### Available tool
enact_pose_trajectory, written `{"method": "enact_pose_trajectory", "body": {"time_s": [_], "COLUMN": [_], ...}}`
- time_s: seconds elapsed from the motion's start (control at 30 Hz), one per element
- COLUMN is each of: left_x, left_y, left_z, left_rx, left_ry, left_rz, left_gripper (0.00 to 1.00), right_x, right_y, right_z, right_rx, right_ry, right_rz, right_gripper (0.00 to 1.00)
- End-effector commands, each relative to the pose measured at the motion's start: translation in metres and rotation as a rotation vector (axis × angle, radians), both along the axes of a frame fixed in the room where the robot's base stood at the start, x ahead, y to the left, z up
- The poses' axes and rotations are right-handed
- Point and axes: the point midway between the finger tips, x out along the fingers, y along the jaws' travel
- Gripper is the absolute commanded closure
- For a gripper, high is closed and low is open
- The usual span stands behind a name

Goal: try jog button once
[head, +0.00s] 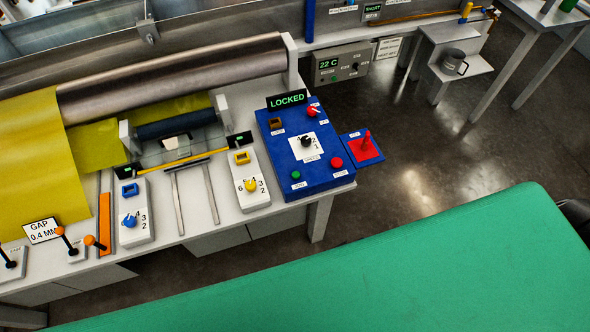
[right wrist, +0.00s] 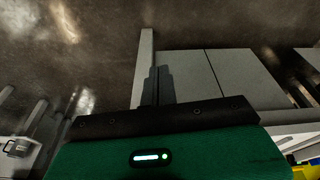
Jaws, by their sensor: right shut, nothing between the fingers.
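The blue control panel (head: 325,172) stands at the right end of the white bench. The small labels are too blurred to show which one is the jog button. My right gripper (right wrist: 157,82) shows in the right wrist view, shut and empty, with the grey bench front beyond its fingers. Neither gripper shows in the head view.
Rollers with yellow sheet (head: 35,150) are behind. Floor right of the bench is open.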

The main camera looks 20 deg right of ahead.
Motion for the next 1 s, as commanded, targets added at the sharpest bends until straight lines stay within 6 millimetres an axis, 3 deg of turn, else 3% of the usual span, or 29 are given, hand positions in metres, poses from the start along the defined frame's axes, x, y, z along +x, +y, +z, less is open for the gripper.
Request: {"method": "enact_pose_trajectory", "body": {"time_s": [0.03, 0.1, 0.27, 0.4, 0.63, 1.0], "left_x": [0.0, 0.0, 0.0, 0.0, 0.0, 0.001], "left_y": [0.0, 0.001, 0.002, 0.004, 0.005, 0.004], "left_z": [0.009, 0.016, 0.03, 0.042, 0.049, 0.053], "left_rx": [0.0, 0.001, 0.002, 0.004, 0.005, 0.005], "left_ry": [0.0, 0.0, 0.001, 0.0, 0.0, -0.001], "left_rz": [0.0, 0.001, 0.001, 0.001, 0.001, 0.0], "left_gripper": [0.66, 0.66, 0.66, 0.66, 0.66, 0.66], "right_x": [0.008, 0.016, 0.036, 0.063, 0.107, 0.179], "right_y": [0.001, 0.003, 0.013, 0.032, 0.065, 0.088], "right_z": [0.03, 0.064, 0.141, 0.201, 0.233, 0.233], "right_rx": [0.006, 0.018, 0.074, 0.193, 0.433, 0.765], "right_ry": [-0.016, -0.032, -0.078, -0.126, -0.129, 0.009], "right_rz": [-0.006, -0.022, -0.086, -0.203, -0.442, -0.895], "right_gripper": [1.0, 1.0, 1.0, 1.0, 1.0, 1.0]}}
